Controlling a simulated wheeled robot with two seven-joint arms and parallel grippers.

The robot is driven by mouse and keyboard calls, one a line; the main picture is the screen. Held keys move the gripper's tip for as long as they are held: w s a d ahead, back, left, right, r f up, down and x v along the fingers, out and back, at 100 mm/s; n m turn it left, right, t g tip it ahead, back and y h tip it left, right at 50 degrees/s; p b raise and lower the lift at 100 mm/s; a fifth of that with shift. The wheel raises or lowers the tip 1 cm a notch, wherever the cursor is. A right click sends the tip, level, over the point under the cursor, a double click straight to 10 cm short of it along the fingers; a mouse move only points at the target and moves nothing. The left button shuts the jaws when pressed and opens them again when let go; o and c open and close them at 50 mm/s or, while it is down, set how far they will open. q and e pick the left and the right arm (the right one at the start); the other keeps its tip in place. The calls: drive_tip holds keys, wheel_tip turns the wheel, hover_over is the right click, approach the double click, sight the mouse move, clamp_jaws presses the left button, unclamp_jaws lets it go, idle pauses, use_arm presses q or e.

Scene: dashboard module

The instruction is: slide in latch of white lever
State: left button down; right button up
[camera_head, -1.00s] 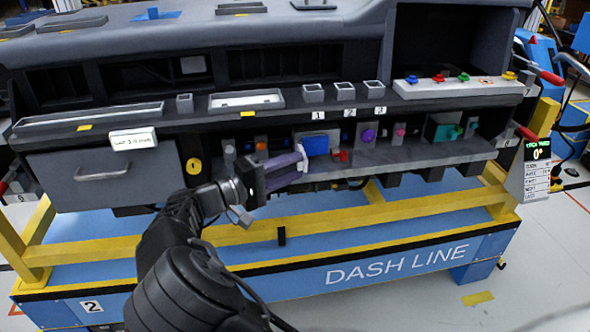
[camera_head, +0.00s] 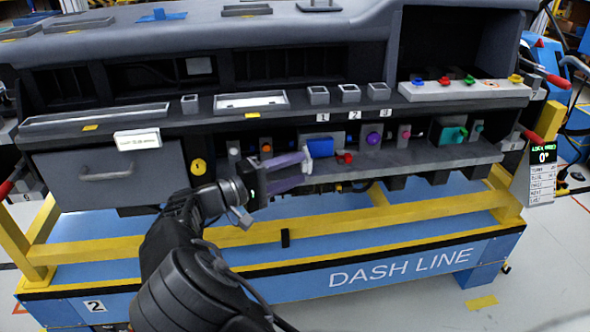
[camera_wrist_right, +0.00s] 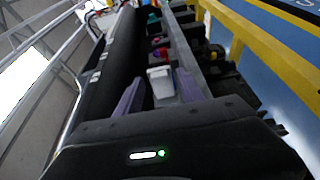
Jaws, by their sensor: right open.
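The white lever (camera_head: 306,159) sits at the left edge of the blue block (camera_head: 321,147) on the dashboard's lower shelf. It also shows in the right wrist view as a pale piece (camera_wrist_right: 160,82) between the two purple fingers. My right gripper (camera_head: 301,168) is open, with its fingertips at the white lever. In the right wrist view its fingers (camera_wrist_right: 160,90) stand on either side of the lever, and contact cannot be made out. The latch itself is too small to tell. My left gripper is not in view.
A red part (camera_head: 344,158) lies just right of the blue block. Purple (camera_head: 373,139), pink (camera_head: 405,134) and teal (camera_head: 452,135) parts line the shelf further right. The dark upper ledge (camera_head: 400,108) overhangs the shelf. A yellow rail (camera_head: 330,222) runs below.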

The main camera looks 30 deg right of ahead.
drive_tip(key=a, duration=0.7)
drive_tip(key=shift+s+a, duration=0.15)
